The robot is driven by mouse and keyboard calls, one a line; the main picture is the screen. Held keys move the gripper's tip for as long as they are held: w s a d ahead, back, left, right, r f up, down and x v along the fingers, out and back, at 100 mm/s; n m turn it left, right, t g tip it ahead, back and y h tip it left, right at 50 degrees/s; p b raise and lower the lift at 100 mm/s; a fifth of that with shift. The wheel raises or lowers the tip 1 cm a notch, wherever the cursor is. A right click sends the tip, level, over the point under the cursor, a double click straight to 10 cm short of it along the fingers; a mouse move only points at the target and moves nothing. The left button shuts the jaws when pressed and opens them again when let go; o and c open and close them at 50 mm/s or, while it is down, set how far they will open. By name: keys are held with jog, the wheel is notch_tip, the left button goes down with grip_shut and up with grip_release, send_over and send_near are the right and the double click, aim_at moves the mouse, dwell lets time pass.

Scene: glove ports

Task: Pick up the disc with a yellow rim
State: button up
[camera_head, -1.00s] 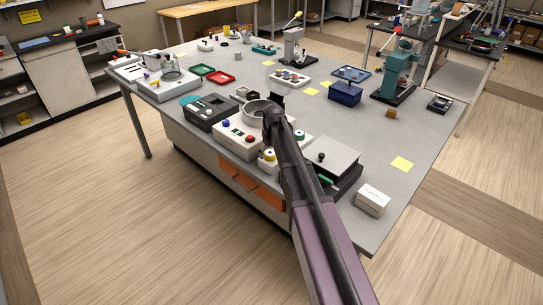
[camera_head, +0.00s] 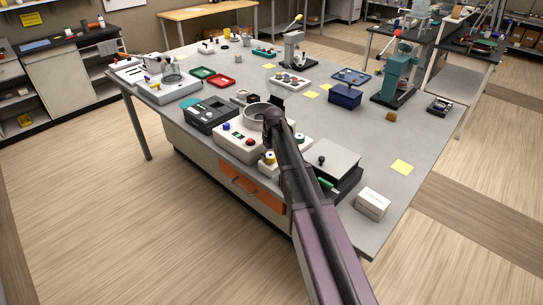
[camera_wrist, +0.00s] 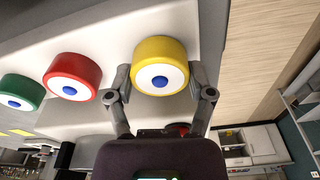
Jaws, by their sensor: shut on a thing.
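The disc with a yellow rim (camera_wrist: 160,66) has a white face and a blue centre. In the wrist view it sits between the two fingers of my gripper (camera_wrist: 160,85), which are shut on its sides. The disc is against or close to a white panel; I cannot tell whether they touch. A red-rimmed disc (camera_wrist: 72,76) and a green-rimmed disc (camera_wrist: 21,92) are in a row to its left, both outside the fingers. In the head view the yellow rim (camera_head: 269,158) shows beside my arm, and my fingers are hidden.
The grey table (camera_head: 215,55) holds many things. A black case (camera_head: 210,113) stands at left. Bare table lies around the yellow note (camera_head: 401,166).

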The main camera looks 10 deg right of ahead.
aim_at(270, 155)
jog(key=shift+r+p, duration=1.5)
jog(key=shift+r, duration=0.15)
jog(key=s+r+p, duration=0.1)
jog(key=s, duration=1.5)
jog(key=shift+r, duration=0.2)
jog(key=shift+s+a, duration=0.1)
